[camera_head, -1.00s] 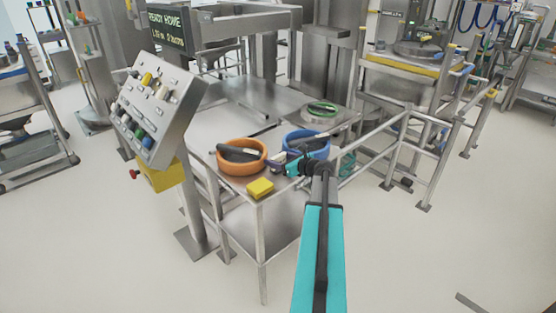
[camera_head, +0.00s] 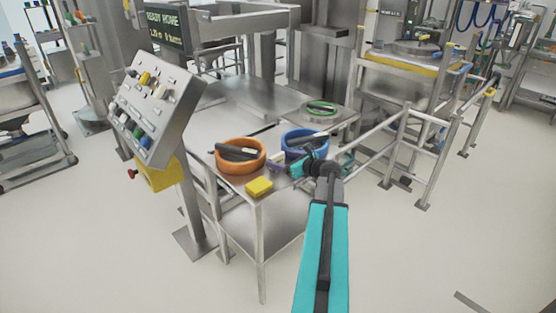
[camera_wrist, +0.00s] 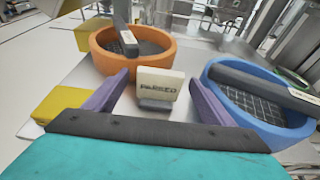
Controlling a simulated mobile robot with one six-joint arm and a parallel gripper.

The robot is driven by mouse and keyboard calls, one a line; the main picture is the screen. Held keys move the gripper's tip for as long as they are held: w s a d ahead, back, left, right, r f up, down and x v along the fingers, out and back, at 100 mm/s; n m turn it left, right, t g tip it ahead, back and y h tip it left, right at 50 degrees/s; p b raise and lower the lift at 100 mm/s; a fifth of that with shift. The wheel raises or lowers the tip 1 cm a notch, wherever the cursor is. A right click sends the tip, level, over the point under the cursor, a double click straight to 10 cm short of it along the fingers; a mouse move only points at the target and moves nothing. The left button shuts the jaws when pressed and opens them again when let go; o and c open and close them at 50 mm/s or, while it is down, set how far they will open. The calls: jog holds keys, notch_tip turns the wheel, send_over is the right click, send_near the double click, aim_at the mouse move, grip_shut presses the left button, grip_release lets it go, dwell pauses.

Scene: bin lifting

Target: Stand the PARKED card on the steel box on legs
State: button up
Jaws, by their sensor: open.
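The PARKED card (camera_wrist: 160,85) is a small cream plate with dark lettering, upright on a dark base on the steel table (camera_wrist: 75,78). In the wrist view it stands between the two purple jaws of my gripper (camera_wrist: 158,95), with gaps visible on both sides. The jaws are open. In the head view my gripper (camera_head: 280,168) is over the table's right front part, and I cannot make out the card there. I cannot tell for sure which steel structure is the box on legs; a steel unit on legs (camera_head: 395,88) stands at the back right.
An orange bin (camera_head: 240,165) and a blue bin (camera_head: 305,152) stand on the table, each holding dark items. A yellow block (camera_head: 259,187) lies at the front edge. A sloped control panel (camera_head: 150,105) rises at left. Rails (camera_head: 385,150) run along the right.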

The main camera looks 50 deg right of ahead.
jog(key=v, duration=0.8)
jog(key=shift+s+b, duration=0.35)
jog(key=shift+r, duration=0.15)
jog(key=shift+o, duration=0.3)
jog(key=s+f+t+b, duration=0.1)
jog(key=b, duration=0.2)
jog(key=f+t+b, duration=0.1)
jog(key=b, duration=0.3)
jog(key=s+f+t+b, duration=0.1)
jog(key=f+b, duration=0.1)
jog(key=b, duration=0.1)
jog(key=shift+s+b, duration=0.3)
jog(key=shift+b, duration=0.1)
jog(key=shift+w+r, duration=0.1)
jog(key=shift+w+d, duration=0.15)
jog(key=shift+w, duration=2)
jog(key=shift+w+d, duration=0.1)
jog(key=shift+w, duration=2)
